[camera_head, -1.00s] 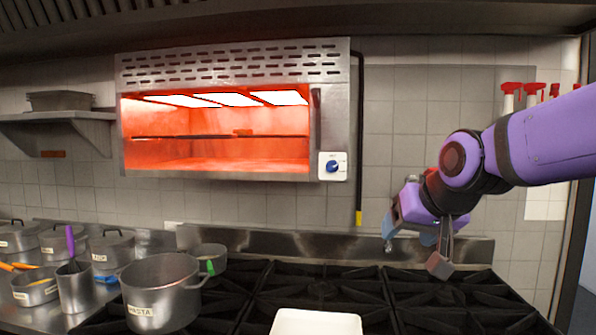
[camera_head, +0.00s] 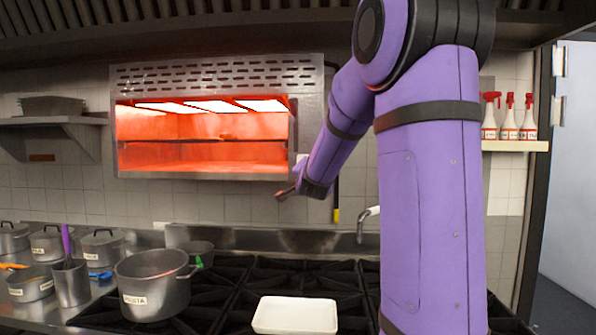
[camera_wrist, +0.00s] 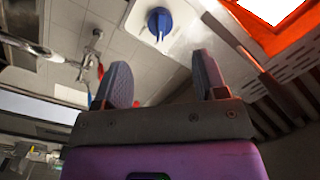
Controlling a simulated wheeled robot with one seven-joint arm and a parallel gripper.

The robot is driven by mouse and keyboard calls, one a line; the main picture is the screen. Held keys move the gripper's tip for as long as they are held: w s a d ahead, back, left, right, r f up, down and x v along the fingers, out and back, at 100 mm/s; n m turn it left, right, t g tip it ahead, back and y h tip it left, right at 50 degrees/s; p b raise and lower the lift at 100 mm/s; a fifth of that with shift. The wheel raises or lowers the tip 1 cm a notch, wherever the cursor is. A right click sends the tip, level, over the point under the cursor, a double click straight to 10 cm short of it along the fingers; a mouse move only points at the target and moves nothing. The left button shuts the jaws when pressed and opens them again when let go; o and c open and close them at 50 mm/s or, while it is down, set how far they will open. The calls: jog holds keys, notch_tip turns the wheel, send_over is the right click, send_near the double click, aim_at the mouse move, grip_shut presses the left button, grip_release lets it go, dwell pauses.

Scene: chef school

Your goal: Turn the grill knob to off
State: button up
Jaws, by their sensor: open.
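The grill (camera_head: 215,77) is mounted on the tiled wall and glows orange inside, with bright heating panels. In the wrist view the blue grill knob (camera_wrist: 159,22) sits on a white plate (camera_wrist: 140,36), just beyond the fingertips and a little above the gap between them. In the head view my arm hides the knob, and only a sliver of its plate shows. My gripper (camera_wrist: 163,82) is open and empty, its two fingers apart and pointing toward the knob panel. In the head view it is beside the grill's lower right corner, partly hidden by my wrist.
A stove (camera_head: 235,292) with black grates lies below, holding a white tray (camera_head: 295,314) and a large pot (camera_head: 152,283). Several pots stand at the left. A faucet (camera_head: 366,222) is behind my arm. Spray bottles (camera_head: 509,117) stand on a shelf at right.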

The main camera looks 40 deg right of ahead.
jog(key=x, duration=0.9)
jog(key=shift+w+d, duration=0.15)
jog(key=shift+d, duration=0.1)
jog(key=shift+c, duration=0.4)
jog(key=c, duration=0.8)
jog(key=shift+c, duration=0.2)
jog(key=shift+n, duration=0.3)
jog(key=n, duration=0.5)
jog(key=shift+g, duration=0.3)
jog(key=n, duration=0.5)
jog(key=shift+g, duration=0.4)
jog(key=shift+d+n, duration=0.1)
jog(key=shift+n, duration=0.3)
